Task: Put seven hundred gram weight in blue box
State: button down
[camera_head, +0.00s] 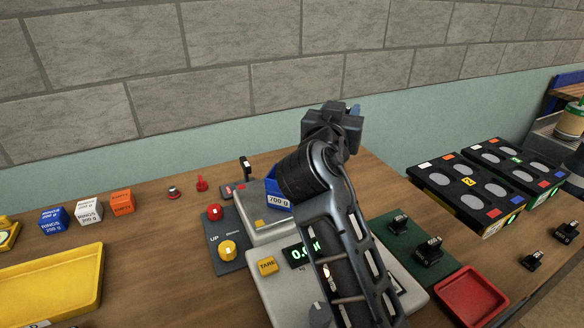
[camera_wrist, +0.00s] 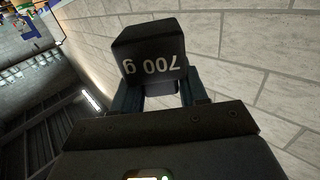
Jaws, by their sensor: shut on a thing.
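The 700 g weight (camera_wrist: 152,45), a dark block with white lettering upside down, is held between the fingers of my gripper (camera_wrist: 158,88) in the wrist view. In the head view my gripper (camera_head: 333,122) is raised high above the table, in front of the wall. The weight is hard to make out there against the dark gripper. The blue box (camera_head: 271,187), with a white "700 g" label, sits on a grey scale to the left of and below my gripper. My arm hides its right part, and its inside is not clearly seen.
A larger scale with a yellow TARE button (camera_head: 268,265) stands in front, partly behind my arm. Dark weights sit on a green pad (camera_head: 395,245) beside a red tray (camera_head: 472,296). A yellow tray (camera_head: 50,285) and coloured cubes (camera_head: 88,211) are at left.

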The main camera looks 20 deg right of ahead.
jog(key=w+a+f+b, duration=0.1)
jog(key=a+f, duration=0.1)
jog(key=a, duration=0.1)
jog(key=w+a+f+b, duration=0.1)
jog(key=a+f, duration=0.1)
jog(key=a, duration=0.2)
jog(key=w+a+f+b, duration=0.1)
jog(key=a+f+b, duration=0.1)
jog(key=a, duration=0.1)
jog(key=shift+w+a+f, duration=0.2)
jog(key=shift+a+f, duration=0.1)
jog(key=shift+a, duration=0.05)
jog(key=shift+f+b, duration=0.55)
jog(key=shift+f, duration=1.45)
jog(key=shift+c, duration=2.2)
grip_release()
jog(key=shift+f, duration=0.1)
